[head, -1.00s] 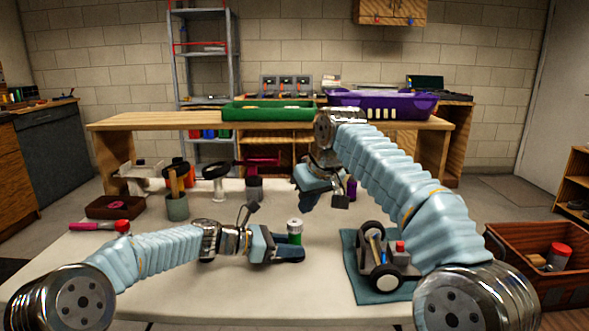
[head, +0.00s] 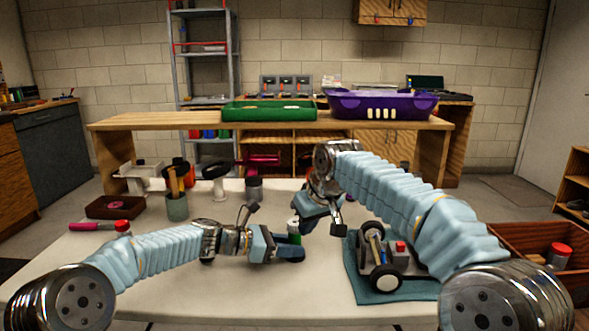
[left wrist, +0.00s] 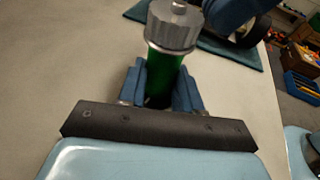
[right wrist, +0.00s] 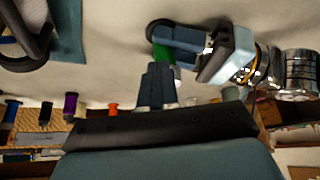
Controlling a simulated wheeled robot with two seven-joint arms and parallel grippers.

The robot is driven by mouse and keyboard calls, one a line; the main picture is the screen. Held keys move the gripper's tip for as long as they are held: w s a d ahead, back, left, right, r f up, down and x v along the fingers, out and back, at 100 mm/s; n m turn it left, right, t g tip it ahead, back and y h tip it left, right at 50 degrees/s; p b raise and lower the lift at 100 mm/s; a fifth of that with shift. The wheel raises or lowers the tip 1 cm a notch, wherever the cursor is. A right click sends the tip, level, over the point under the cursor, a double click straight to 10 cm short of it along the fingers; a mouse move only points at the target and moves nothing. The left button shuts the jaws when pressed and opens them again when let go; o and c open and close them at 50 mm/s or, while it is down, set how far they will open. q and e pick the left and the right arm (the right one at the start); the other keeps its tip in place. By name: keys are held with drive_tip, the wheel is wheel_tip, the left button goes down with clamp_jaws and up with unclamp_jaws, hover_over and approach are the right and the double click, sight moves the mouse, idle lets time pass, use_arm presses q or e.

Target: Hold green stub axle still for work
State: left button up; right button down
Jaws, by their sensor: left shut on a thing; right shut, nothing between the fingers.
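The green stub axle (left wrist: 163,72) has a green body and a grey ridged metal cap, and stands upright between the fingers of my left gripper (left wrist: 160,92). In the head view the green stub axle (head: 294,234) shows at the tip of my left gripper (head: 276,246), low over the white table. It also shows as a patch of green at the left gripper's fingers in the right wrist view (right wrist: 162,54). My right gripper (right wrist: 158,84) is shut and empty, with its fingertips close to the axle. In the head view my right gripper (head: 322,212) is just behind and right of it.
A racecar chassis (head: 388,262) sits on a teal mat (head: 372,292) to the right. The table's front middle is clear.

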drive_tip(key=shift+w+a, duration=0.1)
use_arm(q)
drive_tip(key=shift+d, duration=0.1)
use_arm(e)
drive_tip(key=shift+a, duration=0.25)
idle(0.3)
drive_tip(key=shift+s, duration=0.2)
wheel_tip(320, 180, up, 6)
drive_tip(key=shift+s+d, duration=0.25)
idle(0.4)
use_arm(q)
drive_tip(key=o, duration=1)
drive_tip(key=shift+o, duration=0.2)
